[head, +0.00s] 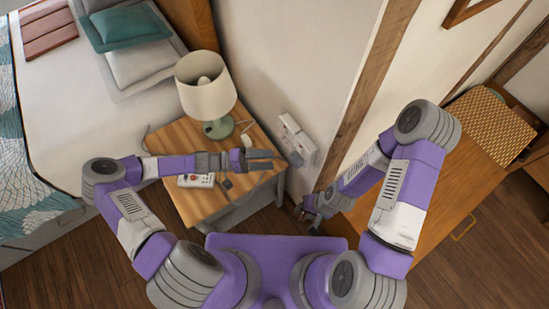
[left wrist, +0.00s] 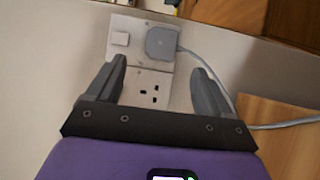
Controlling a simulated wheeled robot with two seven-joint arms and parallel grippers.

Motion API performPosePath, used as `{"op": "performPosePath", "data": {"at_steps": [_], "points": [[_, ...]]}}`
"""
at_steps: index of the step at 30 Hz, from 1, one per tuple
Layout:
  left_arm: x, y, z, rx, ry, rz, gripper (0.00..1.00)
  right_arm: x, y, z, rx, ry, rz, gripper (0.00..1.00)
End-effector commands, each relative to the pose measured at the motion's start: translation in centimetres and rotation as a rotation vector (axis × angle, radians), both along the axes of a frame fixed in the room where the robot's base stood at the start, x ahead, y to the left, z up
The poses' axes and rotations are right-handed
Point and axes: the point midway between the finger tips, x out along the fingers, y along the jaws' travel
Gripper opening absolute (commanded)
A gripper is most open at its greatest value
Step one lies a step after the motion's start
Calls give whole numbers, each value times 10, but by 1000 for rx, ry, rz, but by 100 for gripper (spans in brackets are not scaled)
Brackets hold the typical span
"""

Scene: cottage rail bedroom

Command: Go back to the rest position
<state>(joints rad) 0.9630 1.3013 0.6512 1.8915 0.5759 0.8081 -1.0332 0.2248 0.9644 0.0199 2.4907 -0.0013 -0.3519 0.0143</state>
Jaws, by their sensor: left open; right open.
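My left gripper (head: 272,159) is open and empty in the head view, reaching over the right side of the wooden nightstand (head: 180,135) towards the wall. In the left wrist view its two fingers (left wrist: 160,66) stand apart, with the wall socket (left wrist: 150,78) seen between and beyond them. A grey plug (left wrist: 162,42) with a cable sits in the socket's upper right part, apart from the fingers. My right gripper (head: 312,211) is open and lower, between the nightstand and the wooden desk. Its fingers are small and partly hidden by its arm.
A lamp (head: 206,88) stands on the nightstand. A white device with buttons (head: 196,181) lies near its front edge under my left arm. The wall socket plate (head: 297,139) is right of the nightstand. A bed (head: 60,110) is at left, a desk (head: 450,185) at right.

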Motion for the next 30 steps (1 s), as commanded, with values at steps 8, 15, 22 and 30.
{"op": "performPosePath", "data": {"at_steps": [8, 15, 22, 30], "points": [[0, 2, 0, 0, 0, 0, 81, 0, 0, 0, 0, 0, 0, 43], [0, 2, 0, 0, 0, 0, 81, 0, 0, 0, 0, 0, 0, 43], [-21, -14, -18, 105, 65, -64, 81, 0, 0, 0, 0, 0, 0, 43], [-116, -16, -104, 744, 285, -190, 81, 0, 0, 0, 0, 0, 0, 43]]}}
